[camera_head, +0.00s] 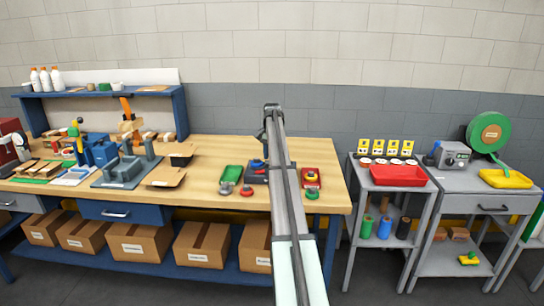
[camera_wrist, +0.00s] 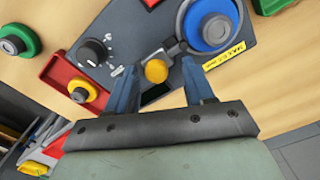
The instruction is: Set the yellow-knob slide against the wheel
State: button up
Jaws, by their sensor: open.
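In the wrist view, the yellow knob (camera_wrist: 156,70) of the slide sits on a dark grey control panel (camera_wrist: 127,22), with a black slot beside it. The blue wheel (camera_wrist: 208,27) is up and to the right of the knob, with a visible gap between them. My gripper (camera_wrist: 158,80) is open, its two blue-grey fingers on either side of the yellow knob. I cannot tell whether either finger touches it. In the head view, the panel (camera_head: 256,177) is on the wooden bench, partly hidden by my arm; the yellow knob cannot be made out there.
A black dial (camera_wrist: 92,52) is on the panel's left. Cardboard trays (camera_head: 165,177) lie left on the bench (camera_head: 215,150); a side table holds a red tray (camera_head: 398,176).

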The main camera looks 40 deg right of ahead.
notch_tip(320, 180, up, 14)
dwell(0.6)
jog(key=shift+f, duration=0.15)
